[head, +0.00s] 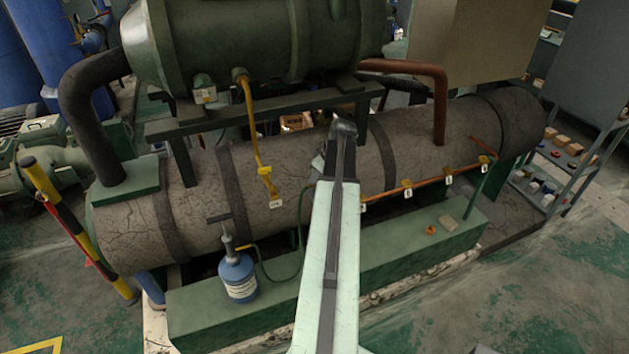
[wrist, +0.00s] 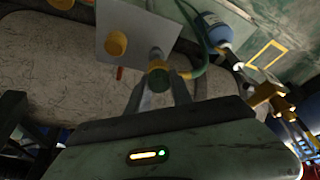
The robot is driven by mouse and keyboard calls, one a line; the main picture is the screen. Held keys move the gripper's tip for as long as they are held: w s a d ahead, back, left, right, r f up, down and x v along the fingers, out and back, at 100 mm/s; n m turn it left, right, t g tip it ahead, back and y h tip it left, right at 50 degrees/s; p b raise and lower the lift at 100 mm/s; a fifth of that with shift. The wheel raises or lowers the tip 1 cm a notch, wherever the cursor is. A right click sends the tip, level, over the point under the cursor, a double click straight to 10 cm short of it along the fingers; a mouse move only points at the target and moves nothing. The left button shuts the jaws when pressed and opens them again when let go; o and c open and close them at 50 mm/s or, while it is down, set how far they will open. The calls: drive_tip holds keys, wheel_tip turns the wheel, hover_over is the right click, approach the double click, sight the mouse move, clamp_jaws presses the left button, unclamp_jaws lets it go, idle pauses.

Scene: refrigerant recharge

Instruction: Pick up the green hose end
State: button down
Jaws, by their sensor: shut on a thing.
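In the wrist view my gripper (wrist: 160,84) is shut on the green hose end (wrist: 158,74), which has a yellow and green fitting. The green hose (wrist: 198,66) curves from it toward the blue cylinder (wrist: 213,30). In the head view the green hose (head: 294,268) leaves the blue cylinder (head: 238,276) and rises behind my arm. My gripper is mostly hidden behind my arm there, in front of the large grey lower vessel, and the held end cannot be made out.
A copper pipe with several tagged yellow valves (head: 408,187) runs along the vessel at right. A yellow hose (head: 255,135) hangs from the upper green vessel (head: 230,45). A green ledge (head: 400,245) lies below. A grey plate with a yellow knob (wrist: 116,44) is close by the gripper.

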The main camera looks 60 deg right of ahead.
wheel_tip(320, 180, up, 2)
drive_tip(key=shift+r+p, duration=0.15)
drive_tip(key=shift+p, duration=0.45)
drive_tip(key=s+d, duration=0.2)
drive_tip(key=s, duration=0.5)
drive_tip(key=s+d, duration=0.3)
drive_tip(key=s, duration=0.5)
drive_tip(key=shift+r, duration=0.2)
drive_tip(key=shift+s, duration=0.1)
